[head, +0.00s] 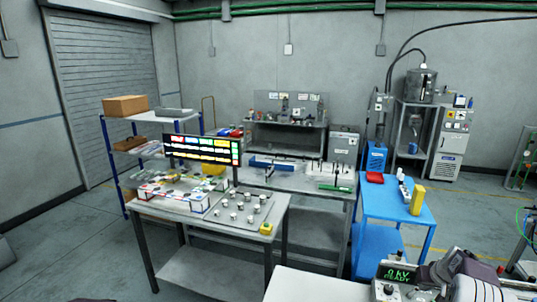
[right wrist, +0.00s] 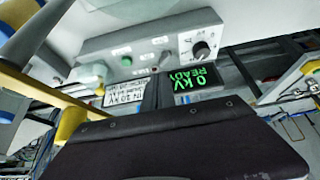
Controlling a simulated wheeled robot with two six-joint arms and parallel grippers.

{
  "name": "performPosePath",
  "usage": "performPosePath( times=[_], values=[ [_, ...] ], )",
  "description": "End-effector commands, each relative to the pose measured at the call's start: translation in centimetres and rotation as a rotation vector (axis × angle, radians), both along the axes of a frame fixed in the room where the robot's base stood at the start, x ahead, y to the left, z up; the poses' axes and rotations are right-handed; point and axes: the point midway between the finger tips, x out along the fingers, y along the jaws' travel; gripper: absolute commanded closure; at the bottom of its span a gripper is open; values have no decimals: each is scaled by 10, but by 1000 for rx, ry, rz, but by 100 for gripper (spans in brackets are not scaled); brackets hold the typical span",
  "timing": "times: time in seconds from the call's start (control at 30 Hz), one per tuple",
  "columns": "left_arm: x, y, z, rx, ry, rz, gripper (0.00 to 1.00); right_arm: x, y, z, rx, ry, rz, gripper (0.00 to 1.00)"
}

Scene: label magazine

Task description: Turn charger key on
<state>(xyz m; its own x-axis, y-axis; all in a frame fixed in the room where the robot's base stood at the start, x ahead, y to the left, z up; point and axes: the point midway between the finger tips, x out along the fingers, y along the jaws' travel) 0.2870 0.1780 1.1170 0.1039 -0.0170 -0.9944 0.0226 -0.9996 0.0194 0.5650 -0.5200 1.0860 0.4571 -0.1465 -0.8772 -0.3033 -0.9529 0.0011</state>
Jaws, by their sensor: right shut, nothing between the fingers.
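The charger (head: 398,273) sits at the front edge of the white table in the head view, its lit green display reading "0 kV READY". In the right wrist view its grey control panel (right wrist: 150,52) shows a green button (right wrist: 126,61), a small slanted grey piece that looks like the key (right wrist: 165,57), and a black-and-white dial (right wrist: 202,48). The display (right wrist: 197,80) reads the same there. My right gripper (head: 432,276) is shut and empty, close to the right side of the charger. I cannot tell whether it touches the panel. My left gripper is out of view.
The white table (head: 310,286) is bare left of the charger. A blue cart (head: 393,207) stands behind with a yellow block (head: 417,199) on it. A workbench (head: 185,207) with a lit screen (head: 202,149) stands to the left. A yellow rod (right wrist: 62,100) crosses the left of the wrist view.

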Motion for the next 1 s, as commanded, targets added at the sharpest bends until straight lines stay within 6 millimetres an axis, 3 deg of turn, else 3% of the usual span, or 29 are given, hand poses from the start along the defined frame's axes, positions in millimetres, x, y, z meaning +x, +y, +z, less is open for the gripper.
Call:
performPosePath(
  times=[0.27, 0.6, 1.0],
  values=[
    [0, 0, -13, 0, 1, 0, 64, 0, 1, -17, 3, 2, 1, 100],
    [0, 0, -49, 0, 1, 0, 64, 0, 1, -69, 1, 2, 0, 100],
    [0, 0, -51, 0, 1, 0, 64, 0, 1, -72, 1, 1, 1, 100]
  ],
)
